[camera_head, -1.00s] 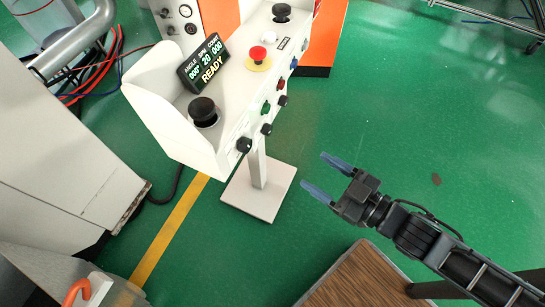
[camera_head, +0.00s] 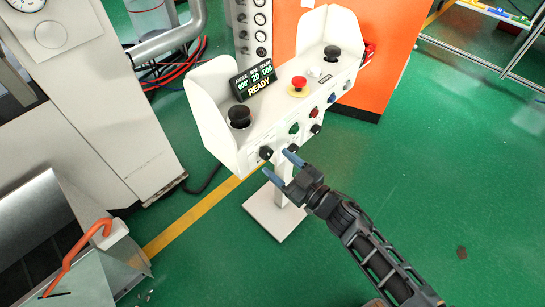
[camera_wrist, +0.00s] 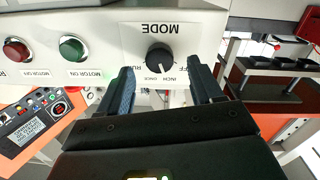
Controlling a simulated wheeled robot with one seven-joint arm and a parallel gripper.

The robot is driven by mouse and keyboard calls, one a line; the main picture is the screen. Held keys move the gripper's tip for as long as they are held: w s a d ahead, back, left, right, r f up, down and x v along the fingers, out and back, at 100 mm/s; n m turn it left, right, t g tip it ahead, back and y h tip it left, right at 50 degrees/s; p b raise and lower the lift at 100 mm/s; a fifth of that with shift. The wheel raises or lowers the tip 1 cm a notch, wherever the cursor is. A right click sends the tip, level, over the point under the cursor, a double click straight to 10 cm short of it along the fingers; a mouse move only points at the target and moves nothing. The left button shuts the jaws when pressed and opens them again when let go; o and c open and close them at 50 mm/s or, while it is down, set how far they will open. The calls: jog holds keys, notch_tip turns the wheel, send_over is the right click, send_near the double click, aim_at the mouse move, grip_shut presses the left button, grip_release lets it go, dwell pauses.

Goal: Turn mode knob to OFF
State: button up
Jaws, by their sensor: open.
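The black mode knob (camera_wrist: 160,57) sits on the white panel front under an upside-down MODE label in the wrist view. In the head view the knob (camera_head: 266,153) is at the near left end of the panel front. My gripper (camera_head: 283,168) is open and empty, just in front of the knob. In the wrist view its fingers (camera_wrist: 164,85) stand either side of the knob's column, apparently short of it.
The white control console (camera_head: 222,130) carries a READY display (camera_head: 254,80), a red emergency button (camera_head: 298,84) and black palm buttons. A green button (camera_wrist: 71,48) and a red button (camera_wrist: 16,49) are left of the knob. Open green floor lies right.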

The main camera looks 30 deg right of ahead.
aim_at(269, 156)
jog(key=shift+x, duration=1.75)
jog(key=shift+c, duration=0.2)
jog(key=c, duration=1)
jog(key=shift+n, duration=0.4)
jog(key=n+b, duration=0.1)
jog(key=n, duration=0.1)
jog(key=shift+d+f+n, duration=0.1)
jog(key=shift+n, duration=0.3)
jog(key=shift+n+b, duration=0.9)
jog(key=shift+n, duration=1.3)
